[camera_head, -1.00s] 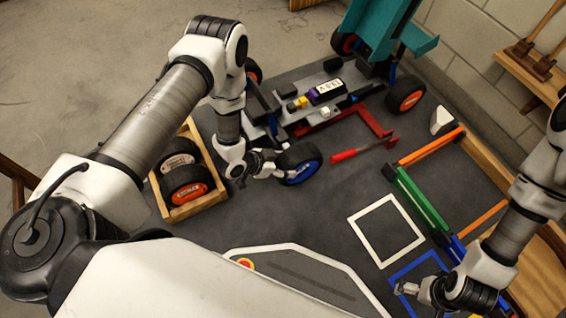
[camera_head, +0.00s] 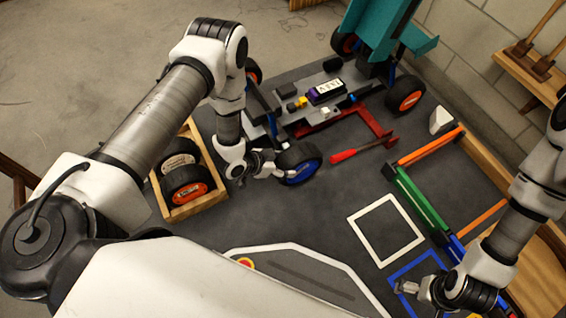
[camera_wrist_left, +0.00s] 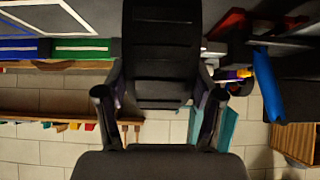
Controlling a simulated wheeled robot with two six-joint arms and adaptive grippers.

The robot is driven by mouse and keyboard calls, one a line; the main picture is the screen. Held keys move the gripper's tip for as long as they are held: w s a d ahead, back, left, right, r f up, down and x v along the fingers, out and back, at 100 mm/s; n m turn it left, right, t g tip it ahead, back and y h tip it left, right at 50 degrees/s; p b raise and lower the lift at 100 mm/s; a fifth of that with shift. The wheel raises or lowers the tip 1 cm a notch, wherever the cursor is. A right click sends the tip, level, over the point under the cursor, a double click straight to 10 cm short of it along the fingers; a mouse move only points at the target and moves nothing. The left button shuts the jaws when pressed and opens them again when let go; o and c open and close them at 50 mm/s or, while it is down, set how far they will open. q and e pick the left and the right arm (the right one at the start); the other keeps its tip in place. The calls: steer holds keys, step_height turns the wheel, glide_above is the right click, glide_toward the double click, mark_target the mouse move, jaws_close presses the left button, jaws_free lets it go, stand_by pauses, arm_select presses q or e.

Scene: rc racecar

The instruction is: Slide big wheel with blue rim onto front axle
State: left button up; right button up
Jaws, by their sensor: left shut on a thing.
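The big wheel with the blue rim (camera_head: 301,172) stands upright beside the near end of the car chassis (camera_head: 292,118), its rim facing the lower right. My left gripper (camera_head: 278,170) is shut on this wheel from the left. In the left wrist view the black tread (camera_wrist_left: 160,60) fills the space between my left gripper's fingers (camera_wrist_left: 160,100). The front axle is not clearly visible; the wheel and my arm cover that area. I cannot tell whether the wheel touches it. My right gripper (camera_head: 408,287) is low on the right, over the blue square outline; its opening is unclear.
A wooden crate (camera_head: 190,211) at left holds wheels, one with an orange rim (camera_head: 190,193). A red-handled tool (camera_head: 345,155) lies right of the blue-rimmed wheel. A white square outline (camera_head: 386,229) marks clear mat. Coloured bars (camera_head: 418,200) border the right side.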

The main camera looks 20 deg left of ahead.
arm_select(q)
steer(key=shift+w+a, duration=0.4)
steer(key=o, duration=1.6)
steer(key=shift+s, duration=0.1)
steer(key=v, duration=1.2)
